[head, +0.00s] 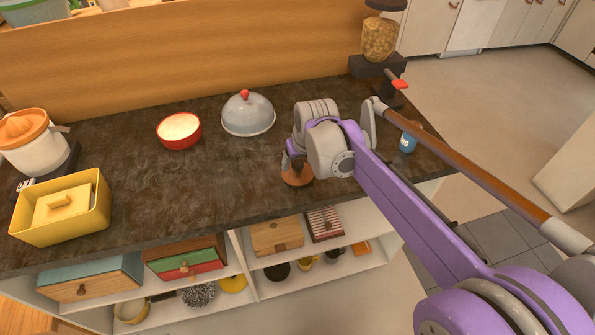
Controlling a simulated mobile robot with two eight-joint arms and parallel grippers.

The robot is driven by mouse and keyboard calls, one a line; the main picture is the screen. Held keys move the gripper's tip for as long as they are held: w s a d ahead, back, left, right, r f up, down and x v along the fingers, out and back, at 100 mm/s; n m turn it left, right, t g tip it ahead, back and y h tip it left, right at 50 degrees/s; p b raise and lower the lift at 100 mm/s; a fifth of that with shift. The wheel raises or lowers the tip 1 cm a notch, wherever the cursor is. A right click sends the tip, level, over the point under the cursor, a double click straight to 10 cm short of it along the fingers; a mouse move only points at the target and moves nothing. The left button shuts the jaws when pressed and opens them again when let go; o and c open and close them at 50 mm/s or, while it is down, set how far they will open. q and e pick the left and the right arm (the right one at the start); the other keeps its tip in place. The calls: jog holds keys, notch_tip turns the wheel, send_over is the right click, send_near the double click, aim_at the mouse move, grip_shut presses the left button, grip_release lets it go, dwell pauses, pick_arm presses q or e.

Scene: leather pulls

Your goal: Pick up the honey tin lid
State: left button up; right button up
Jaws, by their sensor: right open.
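My right gripper (294,155) is over the front part of the dark counter, pointing down. It is open. A brown, rounded thing (298,178) sits on the counter right below it and is partly hidden by the gripper; it may be the honey tin lid, but I cannot tell for sure. I cannot tell whether the fingers touch it. A yellow rectangular tin (33,233) stands at the left front, with a yellow piece with a raised handle (62,203) inside it. My left gripper is not in view.
The counter (190,190) also holds a red bowl (180,142), a grey dome with a red knob (248,117), a juicer (35,150), a grinder (378,45) and a blue cup (408,140). A wooden panel (190,55) rises behind. The counter's middle is clear.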

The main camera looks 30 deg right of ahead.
grip_shut()
dwell(0.3)
jog(key=shift+r, duration=0.1)
